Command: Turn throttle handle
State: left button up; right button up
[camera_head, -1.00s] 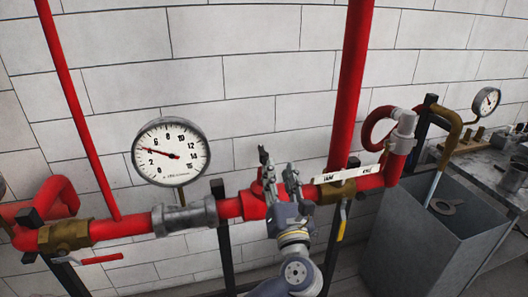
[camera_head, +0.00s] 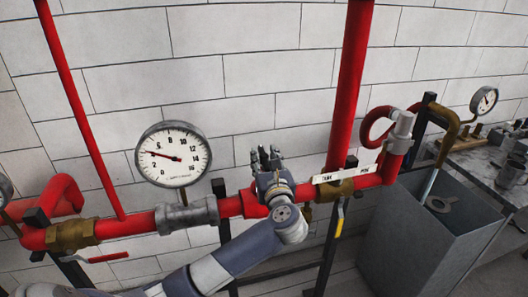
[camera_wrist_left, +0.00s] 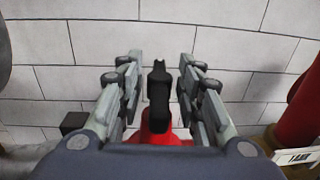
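My left gripper (camera_head: 266,158) is over the red valve body (camera_head: 252,204) on the red pipe, with its fingers pointing up toward the wall. In the left wrist view its fingers (camera_wrist_left: 160,85) are spread apart. A narrow black upright piece (camera_wrist_left: 158,92) on a red mount (camera_wrist_left: 160,128) stands between them; it looks like the throttle handle. White wall shows between this piece and the fingers on both sides, so no grip is visible. In the head view the hand hides this piece and most of the valve. My right gripper is in neither view.
A pressure gauge (camera_head: 173,154) stands left of the hand. A white label plate (camera_head: 346,174) and a yellow lever (camera_head: 340,222) are to the right, near a thick red upright pipe (camera_head: 350,85). A grey tank (camera_head: 405,235) stands at the right. The white block wall is close behind.

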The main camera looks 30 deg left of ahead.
pick_arm(q)
jog(key=shift+w+a, duration=0.4)
grip_shut()
